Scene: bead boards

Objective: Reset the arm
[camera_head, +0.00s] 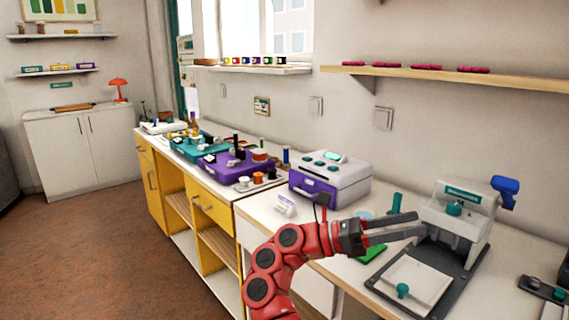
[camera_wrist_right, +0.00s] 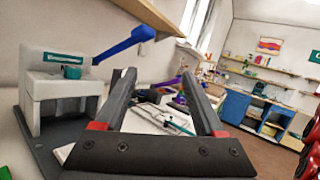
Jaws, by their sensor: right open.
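My right gripper (camera_head: 408,226) is raised over the white counter in the head view, at the end of my red arm, with its grey fingers pointing right toward the white press machine. It is open, and nothing shows between its fingers. In the right wrist view its two dark fingers (camera_wrist_right: 168,95) are apart, with red pieces at their bases. My left gripper is not in view.
A white press machine (camera_head: 459,222) with a blue handle (camera_head: 505,189) stands at the right. A white and purple box machine (camera_head: 330,184) stands left of the gripper. Purple (camera_head: 236,166) and teal trays lie farther left. Open brown floor (camera_head: 90,250) fills the lower left.

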